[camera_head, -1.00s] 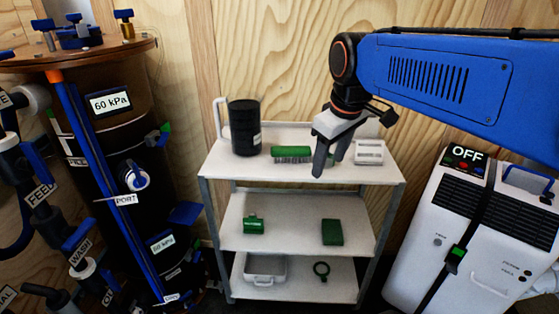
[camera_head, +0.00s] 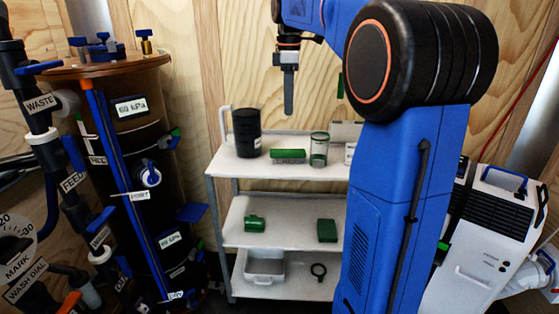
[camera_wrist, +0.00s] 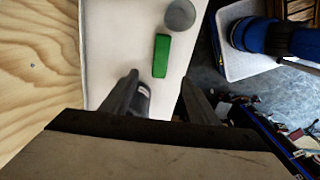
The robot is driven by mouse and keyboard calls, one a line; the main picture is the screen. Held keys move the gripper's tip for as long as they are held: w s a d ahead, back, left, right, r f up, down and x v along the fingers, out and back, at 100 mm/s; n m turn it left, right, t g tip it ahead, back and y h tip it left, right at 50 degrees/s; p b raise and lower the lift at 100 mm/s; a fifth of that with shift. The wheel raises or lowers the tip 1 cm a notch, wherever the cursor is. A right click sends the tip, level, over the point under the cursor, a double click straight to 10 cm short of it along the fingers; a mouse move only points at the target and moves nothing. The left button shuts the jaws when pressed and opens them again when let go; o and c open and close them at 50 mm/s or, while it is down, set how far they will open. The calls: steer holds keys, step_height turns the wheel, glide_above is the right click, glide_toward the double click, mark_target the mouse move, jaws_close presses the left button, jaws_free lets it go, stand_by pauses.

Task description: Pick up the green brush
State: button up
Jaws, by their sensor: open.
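The green brush (camera_head: 288,156) lies on the top shelf of the white cart (camera_head: 275,170), between a black canister and a clear jar. Its bristle side faces forward in the head view. In the wrist view the brush (camera_wrist: 161,56) shows as a plain green block, ahead of the fingertips and roughly between them. My gripper (camera_head: 288,108) points down, empty, well above the shelf and over the brush in the head view. The wrist view shows both fingers of my gripper (camera_wrist: 160,92) spread apart. Nothing hides the brush.
The black canister (camera_head: 247,133) stands left of the brush, the clear jar (camera_head: 319,150) just right. Lower shelves hold a green item (camera_head: 254,223), a green block (camera_head: 327,230), a white bin (camera_head: 265,265) and a ring-shaped tool (camera_head: 318,271). My arm covers the cart's right side.

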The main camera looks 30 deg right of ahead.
glide_above(286, 151)
steer(key=f, duration=1.2)
steer(key=shift+w+d, duration=0.25)
steer(key=shift+a+f, duration=0.2)
steer(key=shift+f, duration=2.45)
steer(key=c, duration=1.2)
